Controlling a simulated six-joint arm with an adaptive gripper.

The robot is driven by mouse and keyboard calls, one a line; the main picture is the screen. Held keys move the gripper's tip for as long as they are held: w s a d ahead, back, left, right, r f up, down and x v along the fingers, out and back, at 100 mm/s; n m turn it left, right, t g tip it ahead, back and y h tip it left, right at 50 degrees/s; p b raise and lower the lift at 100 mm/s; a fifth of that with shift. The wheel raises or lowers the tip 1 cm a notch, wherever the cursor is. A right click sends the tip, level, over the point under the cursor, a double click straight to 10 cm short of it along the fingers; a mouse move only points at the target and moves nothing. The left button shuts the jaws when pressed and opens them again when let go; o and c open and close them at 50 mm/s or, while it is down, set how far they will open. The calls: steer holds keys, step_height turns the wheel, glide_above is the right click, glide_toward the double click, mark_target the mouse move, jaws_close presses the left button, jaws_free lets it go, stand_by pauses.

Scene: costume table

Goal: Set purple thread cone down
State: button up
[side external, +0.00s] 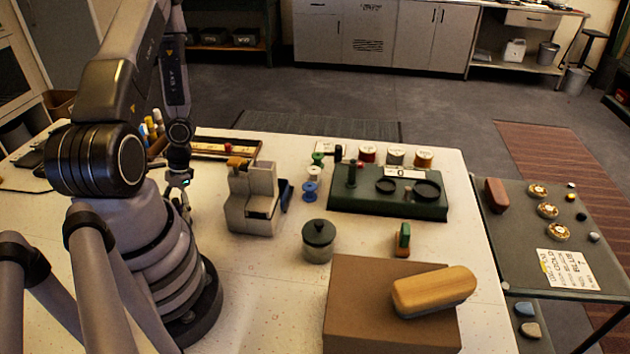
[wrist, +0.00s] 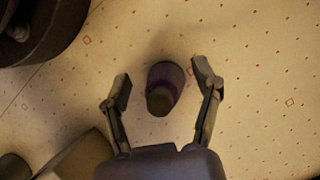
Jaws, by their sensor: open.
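The purple thread cone (wrist: 162,90) is in the wrist view, dark purple with a brownish end. It appears to stand on the pale, red-marked table top (wrist: 255,115). My gripper (wrist: 160,84) is open, with one finger on each side of the cone and a visible gap to both. In the side external view my gripper (side external: 183,192) points down over the table, left of the grey block-shaped device; the cone is not distinguishable there, hidden behind my arm.
The grey device (side external: 254,198) stands close to the right of my gripper. A tray (side external: 222,147) lies behind.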

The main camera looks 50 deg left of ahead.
jaws_close()
stand_by(0.4)
steer(key=shift+r, duration=0.1)
steer(key=shift+r, duration=0.5)
step_height(320, 180, up, 8)
steer(key=shift+w+a, duration=0.1)
steer(key=w+a+m+y, duration=0.2)
steer(key=w+a+m, duration=0.25)
steer(key=w, duration=0.55)
steer(key=shift+m, duration=0.55)
steer(key=f, duration=0.6)
steer(key=w+f, duration=0.1)
steer(key=f, duration=0.2)
